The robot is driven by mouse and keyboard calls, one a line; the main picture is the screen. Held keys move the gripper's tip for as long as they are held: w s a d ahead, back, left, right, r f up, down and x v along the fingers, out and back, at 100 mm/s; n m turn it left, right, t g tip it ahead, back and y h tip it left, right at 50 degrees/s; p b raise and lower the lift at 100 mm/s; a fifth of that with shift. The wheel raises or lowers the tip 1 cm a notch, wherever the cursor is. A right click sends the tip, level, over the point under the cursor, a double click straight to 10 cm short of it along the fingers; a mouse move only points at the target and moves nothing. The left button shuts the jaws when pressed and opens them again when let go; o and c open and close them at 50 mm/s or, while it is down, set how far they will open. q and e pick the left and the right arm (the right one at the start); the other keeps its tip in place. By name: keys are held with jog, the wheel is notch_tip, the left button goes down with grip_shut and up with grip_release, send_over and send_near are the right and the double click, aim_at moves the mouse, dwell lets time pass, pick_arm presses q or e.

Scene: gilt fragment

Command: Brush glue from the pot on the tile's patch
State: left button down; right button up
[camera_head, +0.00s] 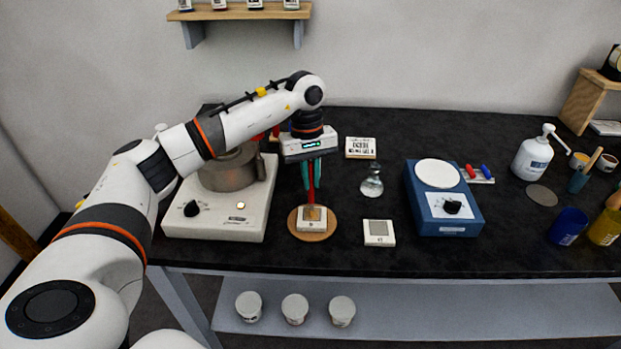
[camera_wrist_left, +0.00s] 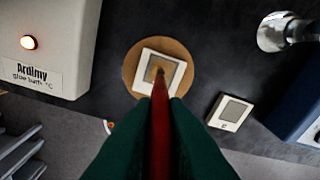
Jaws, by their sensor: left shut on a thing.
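My left gripper (camera_head: 311,184) has dark green fingers shut on a red-handled brush (camera_head: 311,196), which points down. The brush also shows in the left wrist view (camera_wrist_left: 160,125), between the fingers (camera_wrist_left: 160,140). The brush tip is at the tan patch (camera_wrist_left: 156,66) of a white tile (camera_head: 302,224); I cannot tell whether it touches. The tile lies on a round cork mat (camera_head: 297,234). The dark metal glue pot (camera_head: 228,172) sits on the white glue bath (camera_head: 222,220), left of the gripper and partly behind my arm. My right gripper is out of view.
A second white tile (camera_head: 379,239) with a grey patch lies right of the mat. Behind it stand a small glass flask (camera_head: 372,184) and a label card (camera_head: 360,147). A blue device (camera_head: 445,221) with a white plate is further right. Bottles and cups crowd the far right.

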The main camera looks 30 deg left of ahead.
pick_arm(q)
jog(key=shift+w+a, duration=0.35)
jog(key=shift+w, duration=0.25)
jog(key=shift+s+d, duration=0.35)
jog(key=shift+s, duration=0.25)
jog(key=shift+s+d, duration=0.35)
jog(key=shift+s, duration=0.2)
notch_tip(320, 180, up, 6)
jog(key=p, duration=0.3)
dwell(0.5)
jog(key=shift+a, duration=0.1)
